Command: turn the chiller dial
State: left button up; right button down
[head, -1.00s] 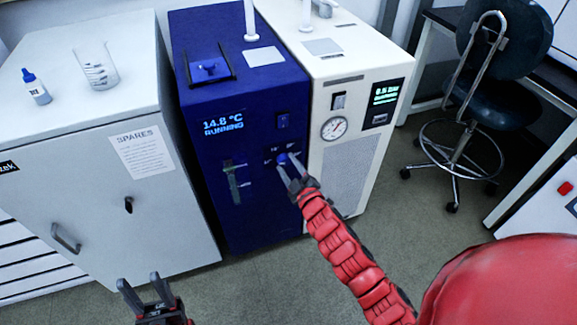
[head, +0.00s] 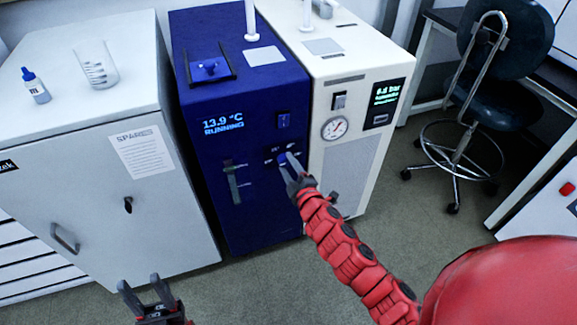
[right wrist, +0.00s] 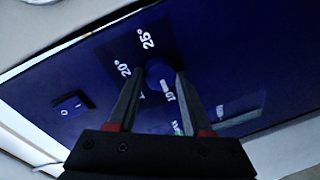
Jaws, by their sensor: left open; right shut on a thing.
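The chiller (head: 245,120) is the dark blue cabinet in the middle of the head view. Its display (head: 222,119) reads 13.9 °C RUNNING. The blue round dial (right wrist: 158,80) is on its front, low on the right side, with a pale pointer mark and labels such as 20° and 25° around it. My right gripper (head: 289,166) is shut on the dial; in the right wrist view its fingers (right wrist: 152,98) lie on either side of it. My left gripper (head: 149,296) is open and empty, low in front of the grey cabinet.
A grey spares cabinet (head: 105,190) with a bottle (head: 36,86) and a beaker (head: 97,66) on top stands left of the chiller. A cream unit (head: 345,130) with a gauge stands close on its right. A dark stool (head: 490,80) is further right. The floor in front is clear.

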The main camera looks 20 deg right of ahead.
jog(key=shift+f, duration=0.1)
jog(key=shift+c, duration=1.7)
grip_release()
jog(key=shift+s, duration=0.15)
jog(key=s+d+r+p, duration=0.1)
jog(key=s+p, duration=0.2)
jog(key=s, duration=1.4)
jog(key=shift+d+r+p, duration=0.2)
jog(key=shift+r+p, duration=0.1)
jog(key=shift+p, duration=0.1)
